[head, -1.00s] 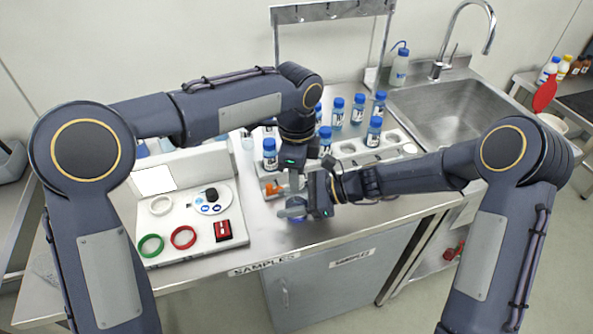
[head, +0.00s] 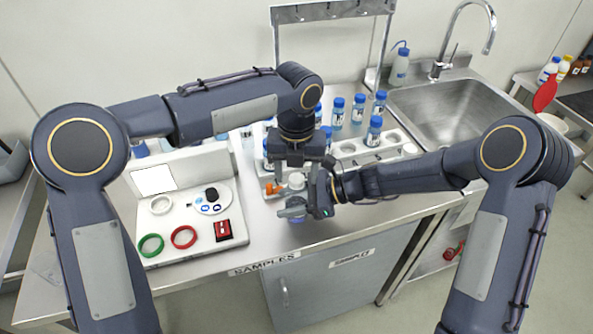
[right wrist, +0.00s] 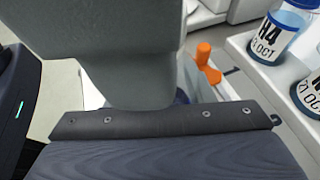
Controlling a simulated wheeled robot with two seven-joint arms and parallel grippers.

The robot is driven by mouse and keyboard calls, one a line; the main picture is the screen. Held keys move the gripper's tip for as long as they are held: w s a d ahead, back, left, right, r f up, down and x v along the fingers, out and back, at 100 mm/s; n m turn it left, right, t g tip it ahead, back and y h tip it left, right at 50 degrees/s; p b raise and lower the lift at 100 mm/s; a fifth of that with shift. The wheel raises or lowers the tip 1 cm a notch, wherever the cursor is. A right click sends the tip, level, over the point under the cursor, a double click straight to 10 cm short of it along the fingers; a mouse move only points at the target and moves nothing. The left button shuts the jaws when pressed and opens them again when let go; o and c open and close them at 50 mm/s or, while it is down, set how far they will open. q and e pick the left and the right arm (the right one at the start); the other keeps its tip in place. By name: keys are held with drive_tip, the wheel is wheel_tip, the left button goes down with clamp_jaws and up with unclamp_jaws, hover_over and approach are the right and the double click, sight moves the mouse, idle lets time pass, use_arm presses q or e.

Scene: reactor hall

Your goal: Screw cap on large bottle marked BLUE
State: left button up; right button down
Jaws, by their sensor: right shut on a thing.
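A bottle with a white top (head: 296,181) stands near the front edge of the bench in the head view. A bit of blue (head: 297,219) shows low on it, below my right gripper (head: 294,207). My right gripper comes in from the right and is shut around the bottle. My left gripper (head: 294,172) points down just above the white top, its fingers apart with the top showing between and below them. I cannot read any marking on the bottle. In the right wrist view the grey gripper parts hide the bottle almost wholly.
Several blue-capped sample bottles (head: 374,131) stand in and around a white rack behind the grippers. An orange part (head: 272,188) sits close to the left. A white board with rings (head: 183,237) lies at left, a sink (head: 440,115) at right. The front bench strip is clear.

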use_arm(q)
wheel_tip(320, 180, up, 12)
idle(0.6)
use_arm(e)
drive_tip(key=c, duration=0.6)
unclamp_jaws()
drive_tip(key=b+v, duration=0.1)
drive_tip(key=v, duration=0.6)
drive_tip(key=shift+d, duration=0.3)
drive_tip(key=shift+d+r, duration=0.15)
use_arm(q)
drive_tip(key=shift+f, duration=0.5)
